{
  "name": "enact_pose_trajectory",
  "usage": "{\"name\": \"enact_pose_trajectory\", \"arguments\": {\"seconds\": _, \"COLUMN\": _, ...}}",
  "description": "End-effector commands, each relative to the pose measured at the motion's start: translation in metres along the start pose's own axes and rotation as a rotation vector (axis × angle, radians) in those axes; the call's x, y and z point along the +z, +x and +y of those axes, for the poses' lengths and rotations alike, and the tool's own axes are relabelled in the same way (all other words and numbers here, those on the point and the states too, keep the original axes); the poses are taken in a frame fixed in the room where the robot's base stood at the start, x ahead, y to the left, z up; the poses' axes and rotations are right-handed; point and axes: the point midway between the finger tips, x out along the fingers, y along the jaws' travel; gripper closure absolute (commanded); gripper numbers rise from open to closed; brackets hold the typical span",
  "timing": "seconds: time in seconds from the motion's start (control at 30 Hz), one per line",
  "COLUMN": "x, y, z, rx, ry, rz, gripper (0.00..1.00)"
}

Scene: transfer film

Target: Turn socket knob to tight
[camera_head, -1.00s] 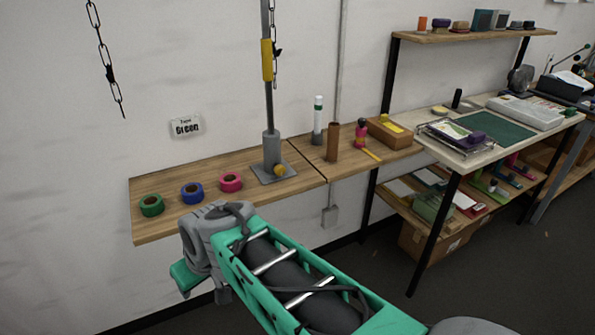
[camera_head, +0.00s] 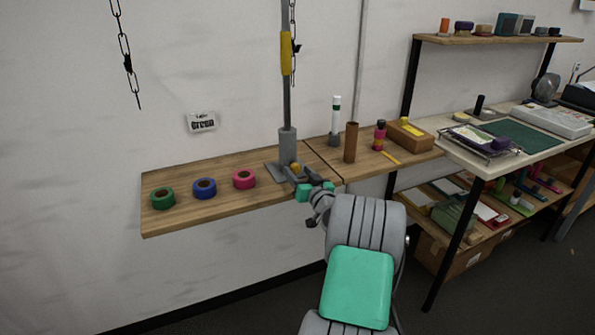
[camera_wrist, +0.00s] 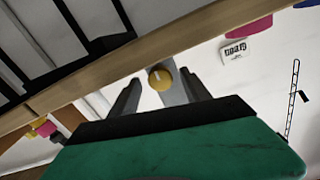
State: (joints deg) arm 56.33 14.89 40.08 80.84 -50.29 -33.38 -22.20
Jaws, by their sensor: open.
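The socket is a grey upright cylinder (camera_head: 287,146) on a flat base plate on the wooden shelf, with a pole standing in it. Its yellow knob (camera_head: 296,168) sits low on the front side. In the wrist view the round yellow knob (camera_wrist: 160,79) shows a pale line on its face, between and beyond my fingers. My gripper (camera_head: 296,178) is in front of the socket, close to the knob. Its two dark fingers (camera_wrist: 160,88) are apart. I cannot tell whether either finger touches the knob.
Green (camera_head: 163,198), blue (camera_head: 204,188) and pink (camera_head: 244,179) tape rolls lie left of the socket. A brown tube (camera_head: 350,142) and a white bottle (camera_head: 335,122) stand to its right. A chain (camera_head: 125,50) hangs at the left. A wall label (camera_head: 202,122) reads "Green".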

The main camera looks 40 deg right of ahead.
Motion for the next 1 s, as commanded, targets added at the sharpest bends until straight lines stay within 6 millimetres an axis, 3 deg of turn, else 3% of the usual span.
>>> {"name": "enact_pose_trajectory", "arguments": {"seconds": 0.1, "x": 0.0003, "y": 0.0091, "z": -0.0003, "rx": 0.000, "ry": 0.001, "rz": -0.001, "gripper": 0.44}}
{"name": "enact_pose_trajectory", "arguments": {"seconds": 0.33, "x": 0.0002, "y": 0.0100, "z": -0.0002, "rx": 0.001, "ry": 0.001, "rz": 0.000, "gripper": 0.44}}
{"name": "enact_pose_trajectory", "arguments": {"seconds": 1.0, "x": 0.0001, "y": 0.0097, "z": -0.0002, "rx": 0.001, "ry": 0.000, "rz": -0.001, "gripper": 0.99}}
